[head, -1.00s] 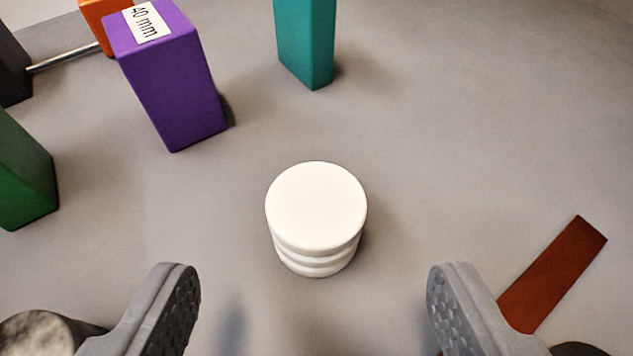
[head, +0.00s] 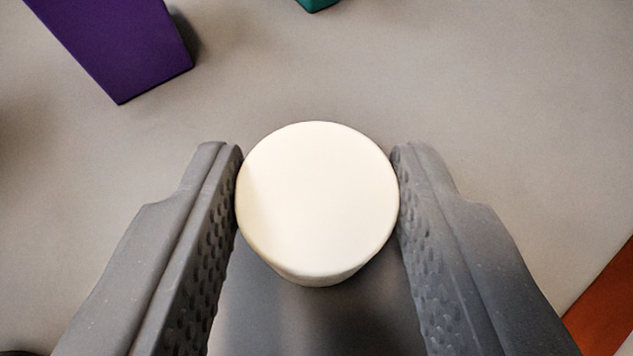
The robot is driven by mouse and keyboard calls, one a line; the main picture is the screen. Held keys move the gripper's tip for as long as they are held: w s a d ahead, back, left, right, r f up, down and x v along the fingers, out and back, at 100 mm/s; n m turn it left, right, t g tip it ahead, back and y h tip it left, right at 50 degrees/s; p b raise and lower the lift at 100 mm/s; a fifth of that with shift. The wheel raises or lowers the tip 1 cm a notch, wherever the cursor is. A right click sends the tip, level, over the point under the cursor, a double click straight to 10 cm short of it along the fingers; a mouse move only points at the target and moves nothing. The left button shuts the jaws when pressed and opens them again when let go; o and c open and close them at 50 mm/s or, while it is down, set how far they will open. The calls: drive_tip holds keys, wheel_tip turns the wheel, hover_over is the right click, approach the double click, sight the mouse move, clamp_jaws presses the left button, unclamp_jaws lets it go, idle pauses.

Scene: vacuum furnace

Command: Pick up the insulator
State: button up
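The insulator (head: 318,200) is a short, round white piece with a smooth flat top, standing upright in the middle of the head view. My gripper (head: 318,190) is around it, with one grey finger on its left side and one on its right. Both fingertips appear to touch its sides, so the gripper looks shut on it.
A purple block (head: 115,45) stands at the upper left. The bottom of a teal block (head: 318,4) shows at the top edge. A flat red-brown strip (head: 605,310) lies at the lower right. The surface just beyond the insulator is clear.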

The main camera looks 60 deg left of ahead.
sight(298, 265)
drive_tip(key=shift+r, duration=0.15)
drive_tip(key=shift+r, duration=1.55)
drive_tip(key=shift+s+r, duration=0.15)
drive_tip(key=shift+s, duration=0.15)
drive_tip(key=s+d, duration=0.1)
drive_tip(key=s, duration=0.4)
drive_tip(key=s+d+r, duration=0.1)
drive_tip(key=s, duration=0.4)
drive_tip(key=s+d, duration=0.1)
drive_tip(key=s, duration=0.4)
drive_tip(key=shift+d+r+p, duration=0.15)
drive_tip(key=shift+p, duration=0.2)
